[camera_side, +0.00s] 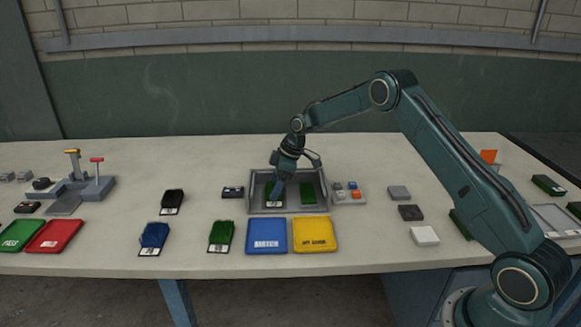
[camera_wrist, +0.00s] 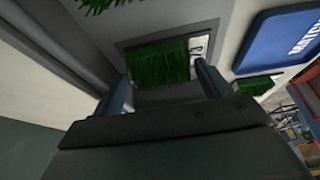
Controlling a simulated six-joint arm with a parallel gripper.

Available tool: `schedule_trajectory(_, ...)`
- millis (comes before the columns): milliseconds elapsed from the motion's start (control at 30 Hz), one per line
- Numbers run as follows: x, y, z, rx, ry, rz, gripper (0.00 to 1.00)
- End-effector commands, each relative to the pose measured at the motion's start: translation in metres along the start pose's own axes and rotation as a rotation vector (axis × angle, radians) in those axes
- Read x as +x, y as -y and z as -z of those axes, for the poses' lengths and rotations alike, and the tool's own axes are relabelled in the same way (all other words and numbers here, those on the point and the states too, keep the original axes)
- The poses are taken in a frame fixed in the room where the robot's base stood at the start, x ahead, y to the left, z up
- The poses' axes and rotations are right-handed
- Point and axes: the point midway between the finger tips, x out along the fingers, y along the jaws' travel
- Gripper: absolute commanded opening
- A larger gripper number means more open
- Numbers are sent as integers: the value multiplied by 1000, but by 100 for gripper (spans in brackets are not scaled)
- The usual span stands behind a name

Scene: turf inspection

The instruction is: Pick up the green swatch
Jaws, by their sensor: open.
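A green swatch (camera_side: 269,190) with a white label lies in the left part of a grey tray (camera_side: 318,208). A second green swatch (camera_side: 307,194) lies in the tray's right part. My gripper (camera_side: 279,185) points down into the tray at the left swatch and partly hides it. In the wrist view, a green swatch (camera_wrist: 158,62) shows between the open fingers of my gripper (camera_wrist: 165,80), with its label partly visible; I cannot tell whether they touch it. Another green swatch (camera_wrist: 103,4) shows at the top edge. A further green swatch (camera_side: 221,235) lies outside, front left of the tray.
A blue tray (camera_side: 266,247) and a yellow tray (camera_side: 315,246) lie in front of the grey tray. A small button box (camera_side: 349,200) stands close on its right, a small black device (camera_side: 233,192) on its left. Black (camera_side: 172,200) and blue (camera_side: 154,236) swatches lie farther left.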

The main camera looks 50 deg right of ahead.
Motion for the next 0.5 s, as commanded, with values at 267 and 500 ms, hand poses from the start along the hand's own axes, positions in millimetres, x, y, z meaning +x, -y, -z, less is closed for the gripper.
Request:
schedule_trajectory(267,0,0,0,0,0,0,76)
schedule_trajectory(500,0,0,0,0,0,0,43)
